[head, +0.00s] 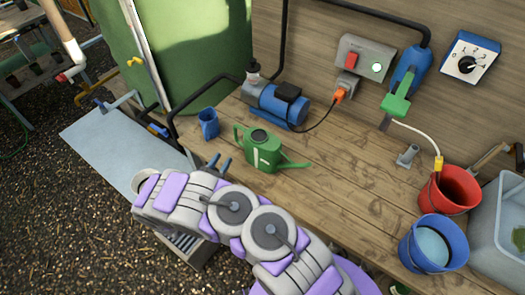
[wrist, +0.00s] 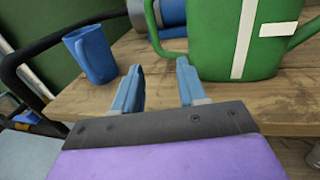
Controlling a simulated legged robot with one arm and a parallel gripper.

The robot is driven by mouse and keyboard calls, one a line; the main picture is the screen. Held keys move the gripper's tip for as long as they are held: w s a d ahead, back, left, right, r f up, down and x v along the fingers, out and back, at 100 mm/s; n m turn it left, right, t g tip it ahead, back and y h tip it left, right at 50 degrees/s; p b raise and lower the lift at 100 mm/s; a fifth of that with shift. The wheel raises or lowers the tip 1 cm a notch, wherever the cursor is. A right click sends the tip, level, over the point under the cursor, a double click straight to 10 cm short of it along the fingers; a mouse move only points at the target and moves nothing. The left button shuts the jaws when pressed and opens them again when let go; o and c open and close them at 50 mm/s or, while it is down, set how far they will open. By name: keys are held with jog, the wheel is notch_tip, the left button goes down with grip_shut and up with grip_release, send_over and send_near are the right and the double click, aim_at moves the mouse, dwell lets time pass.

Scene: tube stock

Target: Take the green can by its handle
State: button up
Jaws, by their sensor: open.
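The green can (head: 262,150) is a watering can standing upright on the wooden bench, with its spout to the right and its handle (head: 238,136) to the left. In the wrist view its body (wrist: 215,40) fills the upper right, and the handle (wrist: 153,30) hangs at its left side. My gripper (head: 219,162) is in front of the can at the handle side. In the wrist view my gripper (wrist: 160,88) is open, with two blue fingers apart and nothing between them. The handle shows beyond the gap between the fingers, apart from them.
A blue cup (head: 208,124) stands left of the can; it also shows in the wrist view (wrist: 92,54). A blue pump (head: 278,103) is behind. Red (head: 449,190) and blue (head: 433,245) buckets stand at the right. The bench (head: 345,165) is clear right of the spout.

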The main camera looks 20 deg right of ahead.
aim_at(236, 138)
jog(key=x, duration=0.2)
jog(key=b+x, duration=0.1)
jog(key=x, duration=0.4)
jog(key=shift+w+a+f, duration=0.15)
jog(key=shift+w+a, duration=0.1)
jog(key=shift+a, duration=0.1)
jog(key=shift+b+x, duration=0.3)
jog(key=shift+x, duration=0.6)
jog(key=shift+r+b+x, duration=0.2)
jog(key=shift+b+x, duration=0.1)
jog(key=shift+x, duration=0.85)
jog(key=shift+r+b+x, duration=0.15)
jog(key=shift+b+x, duration=0.1)
jog(key=shift+x, duration=0.85)
jog(key=shift+c, duration=0.2)
grip_shut()
